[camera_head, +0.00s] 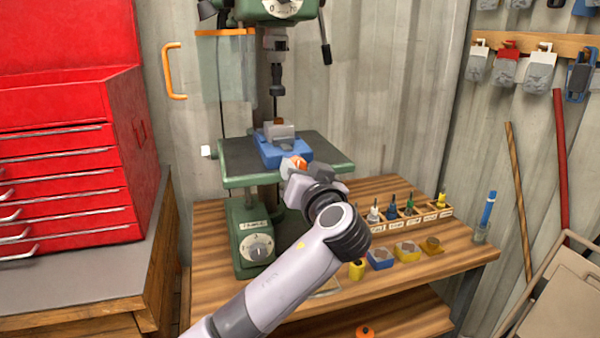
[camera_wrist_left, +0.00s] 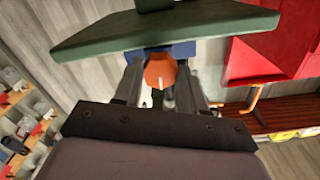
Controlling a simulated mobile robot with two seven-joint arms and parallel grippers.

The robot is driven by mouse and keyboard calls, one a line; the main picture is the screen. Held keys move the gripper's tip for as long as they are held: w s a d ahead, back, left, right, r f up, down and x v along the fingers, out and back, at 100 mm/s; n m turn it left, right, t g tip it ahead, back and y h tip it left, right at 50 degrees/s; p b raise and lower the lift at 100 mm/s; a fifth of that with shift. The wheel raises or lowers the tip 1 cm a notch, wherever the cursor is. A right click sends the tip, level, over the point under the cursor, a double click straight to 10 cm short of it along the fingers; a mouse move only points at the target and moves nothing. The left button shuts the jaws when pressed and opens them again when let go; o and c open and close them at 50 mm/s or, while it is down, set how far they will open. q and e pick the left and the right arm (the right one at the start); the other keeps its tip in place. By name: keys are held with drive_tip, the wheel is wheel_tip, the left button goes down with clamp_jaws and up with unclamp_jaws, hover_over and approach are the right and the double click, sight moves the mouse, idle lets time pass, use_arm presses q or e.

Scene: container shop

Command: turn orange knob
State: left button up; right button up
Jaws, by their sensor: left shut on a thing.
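The orange knob (camera_head: 297,163) sits at the front of the blue vise (camera_head: 270,148) on the green drill press table (camera_head: 235,160). My left gripper (camera_head: 297,172) reaches up from below and is shut on the knob. In the left wrist view the knob (camera_wrist_left: 160,70) shows between the two fingers of my left gripper (camera_wrist_left: 160,78), with the table's green edge (camera_wrist_left: 165,32) close above them. A white mark shows on the knob's face. In the head view the gripper and wrist hide part of the knob. My right gripper is not in view.
A wooden bench (camera_head: 440,248) carries the drill press (camera_head: 250,225), a rack of small bits (camera_head: 405,213) and several blue and yellow pieces. A red tool chest (camera_head: 75,150) stands at the left. The drill chuck (camera_head: 277,80) hangs above the vise.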

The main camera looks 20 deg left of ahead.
use_arm(q)
drive_tip(key=m, duration=2.8)
drive_tip(key=shift+f+m, duration=0.15)
drive_tip(key=shift+m, duration=0.25)
idle(0.3)
drive_tip(key=o, duration=1.1)
drive_tip(key=shift+c, duration=0.2)
drive_tip(key=shift+d, duration=0.1)
